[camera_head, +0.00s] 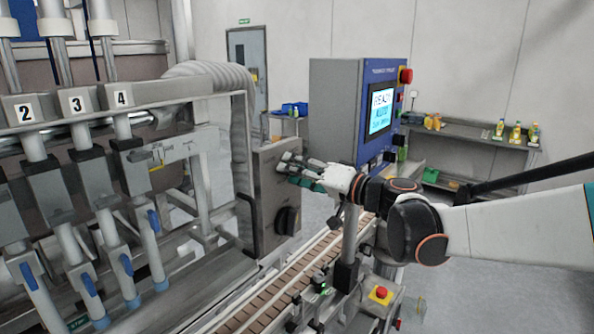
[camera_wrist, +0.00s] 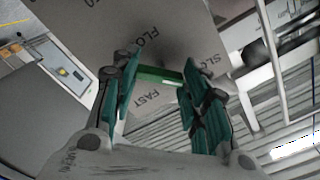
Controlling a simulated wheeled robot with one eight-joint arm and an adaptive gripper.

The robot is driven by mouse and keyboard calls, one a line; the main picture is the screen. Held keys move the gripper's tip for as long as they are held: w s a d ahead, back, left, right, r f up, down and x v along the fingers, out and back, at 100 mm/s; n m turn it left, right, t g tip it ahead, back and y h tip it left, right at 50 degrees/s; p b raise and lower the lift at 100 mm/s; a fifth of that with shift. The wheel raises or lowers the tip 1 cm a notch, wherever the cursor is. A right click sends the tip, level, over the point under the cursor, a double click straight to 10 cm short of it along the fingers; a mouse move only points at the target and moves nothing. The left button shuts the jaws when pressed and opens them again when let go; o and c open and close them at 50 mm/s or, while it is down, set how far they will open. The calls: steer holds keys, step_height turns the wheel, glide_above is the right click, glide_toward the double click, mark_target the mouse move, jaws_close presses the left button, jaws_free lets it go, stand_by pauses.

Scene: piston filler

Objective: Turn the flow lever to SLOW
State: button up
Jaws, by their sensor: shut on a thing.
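The flow panel is a grey metal box side (camera_head: 268,212) at the end of the filler. In the wrist view its grey face (camera_wrist: 165,22) carries the partly covered words FLOW, SLOW at the right and FAST below. The flow lever shows as a green bar (camera_wrist: 158,75) between the fingers, close to the FAST lettering. My gripper (camera_head: 300,172) is at the upper part of the panel. In the wrist view my gripper (camera_wrist: 157,80) has its teal fingers on either side of the lever, shut on it. I cannot tell exactly where the lever points.
A black round knob (camera_head: 287,220) sits lower on the panel. A blue control box (camera_head: 350,110) with a lit screen stands just behind my gripper. A conveyor (camera_head: 270,300) runs below. A red button (camera_head: 380,292) is at the conveyor's near right. Numbered filler heads stand at the left.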

steer(key=shift+f+n, duration=0.15)
steer(key=shift+n, duration=0.15)
stand_by(0.4)
steer(key=o, duration=1.1)
steer(key=v, duration=1.2)
